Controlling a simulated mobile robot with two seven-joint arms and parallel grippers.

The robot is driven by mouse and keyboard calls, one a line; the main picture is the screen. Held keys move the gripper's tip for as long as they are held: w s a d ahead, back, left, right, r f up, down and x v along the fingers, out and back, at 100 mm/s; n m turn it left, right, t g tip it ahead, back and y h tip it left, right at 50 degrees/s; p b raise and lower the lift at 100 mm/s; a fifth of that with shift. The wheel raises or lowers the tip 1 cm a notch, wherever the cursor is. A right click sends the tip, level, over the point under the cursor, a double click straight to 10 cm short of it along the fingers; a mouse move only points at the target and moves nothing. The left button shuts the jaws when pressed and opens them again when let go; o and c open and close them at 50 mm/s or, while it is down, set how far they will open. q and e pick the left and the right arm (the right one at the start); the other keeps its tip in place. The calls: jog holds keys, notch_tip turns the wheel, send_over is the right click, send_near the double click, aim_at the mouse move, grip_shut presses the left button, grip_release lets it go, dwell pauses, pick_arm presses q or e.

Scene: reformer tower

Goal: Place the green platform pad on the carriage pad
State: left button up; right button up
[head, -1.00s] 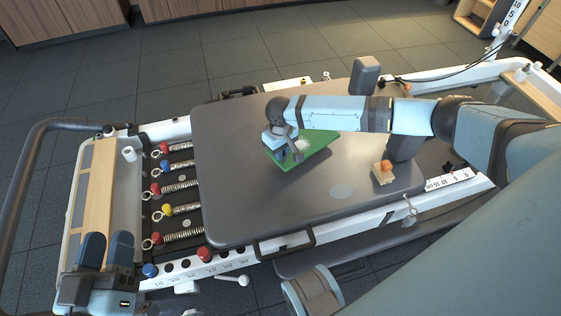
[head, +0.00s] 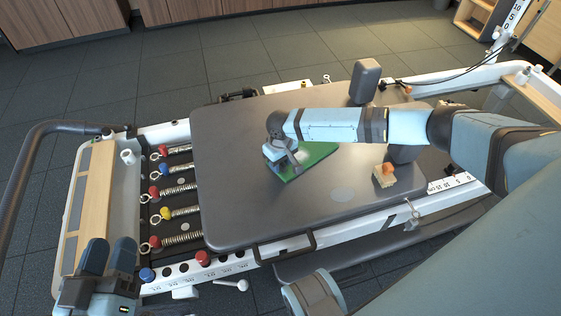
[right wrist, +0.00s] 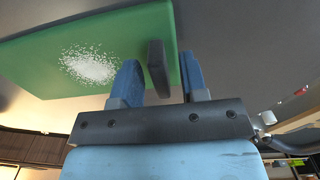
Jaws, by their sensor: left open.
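The green platform pad (head: 318,155) lies low over or on the large dark grey carriage pad (head: 235,190); I cannot tell whether it rests fully flat. My right gripper (head: 284,163) is at its left part and hides some of it. In the right wrist view the green pad (right wrist: 30,65) has a pale speckled patch and a dark upright tab (right wrist: 158,68). The blue fingers of my right gripper (right wrist: 162,82) stand on both sides of this tab with gaps showing, so it looks open. My left gripper (head: 108,257) is open and empty at the lower left, above the frame's end.
A small wooden block with an orange knob (head: 384,174) stands on the carriage pad, right of the green pad. A grey shoulder block (head: 365,80) rises at the back. Springs (head: 178,190) with coloured ends lie left of the carriage. The front of the carriage pad is clear.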

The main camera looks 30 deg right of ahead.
jog(key=shift+r, duration=0.4)
notch_tip(320, 180, up, 7)
jog(key=p, duration=0.3)
jog(key=shift+p, duration=0.35)
pick_arm(q)
jog(key=shift+a+r+n+y+p, duration=0.3)
jog(key=shift+a+r+y+p, duration=0.4)
jog(key=shift+a+r+p, duration=0.1)
pick_arm(e)
notch_tip(320, 180, up, 4)
jog(key=shift+r, duration=0.25)
pick_arm(q)
jog(key=shift+d, duration=0.1)
